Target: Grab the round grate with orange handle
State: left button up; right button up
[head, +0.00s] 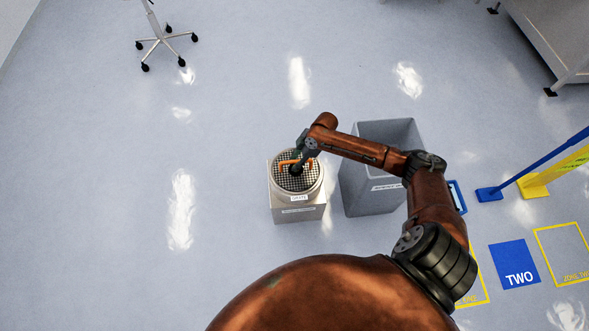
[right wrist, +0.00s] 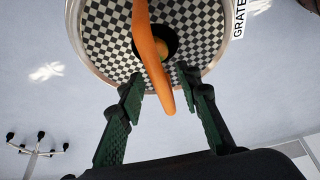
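The round grate (head: 288,184) lies in a round holder on top of a white box (head: 298,212), at the centre of the head view. Its orange handle (head: 285,162) stands over the middle of the mesh. In the right wrist view the grate (right wrist: 103,35) shows a checkered surface, and the orange handle (right wrist: 152,55) runs down between the fingers. My right gripper (right wrist: 160,82) is open, with a green finger on each side of the handle's end and gaps on both sides. In the head view the right gripper (head: 298,166) is over the grate. My left gripper is not in view.
A grey bin (head: 365,190) stands just right of the box, under my right arm. A blue floor mark (head: 514,264) and yellow outlines lie at lower right, near a barrier post base (head: 488,195). A wheeled stand (head: 160,40) is at upper left. The left floor is clear.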

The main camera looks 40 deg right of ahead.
jog(key=shift+f, duration=0.25)
dwell(0.5)
jog(key=shift+c, duration=0.7)
grip_shut()
jog(key=shift+r, duration=0.1)
